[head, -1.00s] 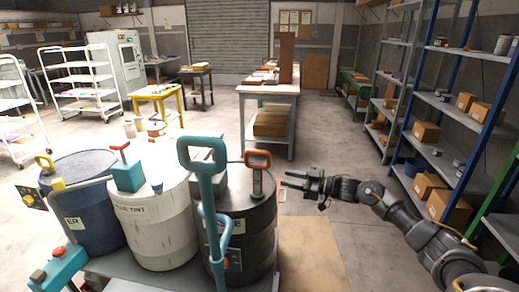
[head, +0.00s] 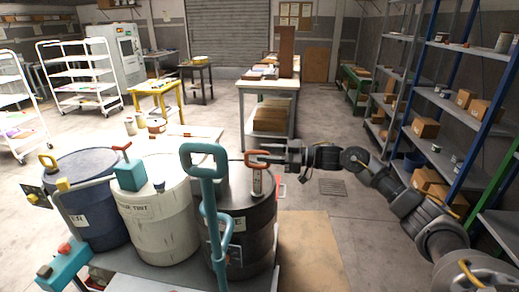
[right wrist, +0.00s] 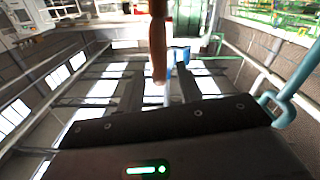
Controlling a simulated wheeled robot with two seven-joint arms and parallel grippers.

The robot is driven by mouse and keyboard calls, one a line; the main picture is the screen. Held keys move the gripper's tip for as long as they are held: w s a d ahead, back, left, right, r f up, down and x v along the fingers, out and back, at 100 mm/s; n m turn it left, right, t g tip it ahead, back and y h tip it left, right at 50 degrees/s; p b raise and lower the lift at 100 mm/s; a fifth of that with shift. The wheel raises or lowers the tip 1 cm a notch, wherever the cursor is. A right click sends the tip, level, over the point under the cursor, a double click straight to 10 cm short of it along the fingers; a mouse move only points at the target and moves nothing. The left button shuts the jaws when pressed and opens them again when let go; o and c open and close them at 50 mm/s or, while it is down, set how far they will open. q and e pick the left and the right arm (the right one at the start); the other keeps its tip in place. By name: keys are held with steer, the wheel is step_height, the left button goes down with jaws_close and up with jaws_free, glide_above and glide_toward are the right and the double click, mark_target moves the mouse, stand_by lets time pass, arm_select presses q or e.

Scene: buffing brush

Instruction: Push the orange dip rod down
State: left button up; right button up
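The orange dip rod (head: 256,163) stands upright on the dark drum (head: 255,222), its loop handle raised above the lid. My right gripper (head: 268,157) comes in from the right at the height of this handle and overlaps it in the head view. In the right wrist view the orange handle (right wrist: 158,52) rises in the middle, between the two dark fingers (right wrist: 158,90), which stand apart. I cannot tell whether a finger touches the handle. My left gripper is not in view.
A teal pump handle (head: 204,165) stands close to the left of the orange rod. A white drum (head: 155,220) and a blue drum (head: 88,210) stand further left. Shelving (head: 455,105) lines the right side.

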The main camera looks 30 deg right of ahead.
steer(key=shift+x, duration=1.3)
steer(key=shift+c, duration=0.5)
jaws_close()
